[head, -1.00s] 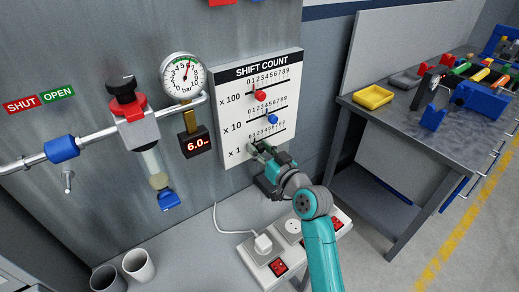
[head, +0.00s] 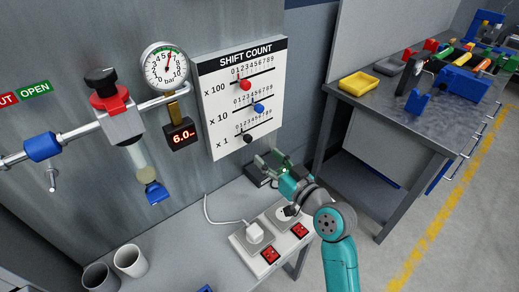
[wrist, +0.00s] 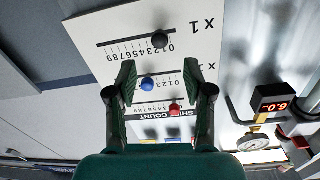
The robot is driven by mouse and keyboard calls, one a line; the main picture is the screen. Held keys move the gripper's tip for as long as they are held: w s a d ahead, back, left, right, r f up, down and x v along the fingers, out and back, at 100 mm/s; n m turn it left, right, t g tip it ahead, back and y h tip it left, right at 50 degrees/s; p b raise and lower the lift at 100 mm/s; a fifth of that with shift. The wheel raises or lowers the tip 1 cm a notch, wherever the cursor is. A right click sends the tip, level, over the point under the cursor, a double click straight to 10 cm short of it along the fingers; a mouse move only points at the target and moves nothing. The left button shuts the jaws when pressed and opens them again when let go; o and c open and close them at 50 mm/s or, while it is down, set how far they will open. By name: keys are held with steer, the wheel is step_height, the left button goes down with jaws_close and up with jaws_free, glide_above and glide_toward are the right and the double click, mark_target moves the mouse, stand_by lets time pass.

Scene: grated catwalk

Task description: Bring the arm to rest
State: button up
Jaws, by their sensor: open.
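My teal arm reaches up from the lower right in the head view. My gripper (head: 270,163) is open and empty, just below and right of the lower right corner of the white SHIFT COUNT board (head: 220,139). In the wrist view my gripper (wrist: 160,88) has its two fingers spread apart, with the board (wrist: 190,20) upside down beyond them. The board carries a red knob (head: 245,85) on the x 100 row, a blue knob (head: 258,108) on the x 10 row and a black knob (head: 247,138) on the x 1 row. The fingers touch no knob that I can see.
A power strip (head: 248,264) with a white plug (head: 255,233) lies below my arm. A pressure gauge (head: 165,66) and red-collared valve (head: 112,98) are left of the board. A workbench (head: 400,106) with a yellow tray (head: 358,85) stands right. Two cups (head: 130,260) stand lower left.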

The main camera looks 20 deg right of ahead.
steer(key=shift+v, duration=0.8)
steer(key=shift+s+f, duration=0.1)
steer(key=s+f+h, duration=0.1)
steer(key=s+f, duration=0.1)
steer(key=f, duration=0.1)
steer(key=s+f+m+h, duration=0.1)
steer(key=s+f, duration=0.1)
steer(key=s, duration=0.1)
steer(key=s+f+m+h, duration=0.1)
steer(key=s+f, duration=0.1)
steer(key=f, duration=0.1)
steer(key=shift+s+a+f+g, duration=0.1)
steer(key=shift+s+f+g, duration=0.1)
steer(key=shift+f+g, duration=0.15)
steer(key=s+f+m+h, duration=0.1)
steer(key=s+f, duration=0.2)
steer(key=s, duration=0.3)
steer(key=s+f+h, duration=0.1)
steer(key=s+f, duration=0.3)
steer(key=s, duration=0.2)
steer(key=s+a+r+n+g, duration=0.1)
steer(key=s+r, duration=0.1)
steer(key=s, duration=2.1)
steer(key=shift+s+r+g+h, duration=0.2)
steer(key=shift+r+g+h, duration=0.1)
steer(key=shift+g, duration=0.05)
steer(key=shift+a, duration=0.1)
steer(key=shift+c, duration=0.3)
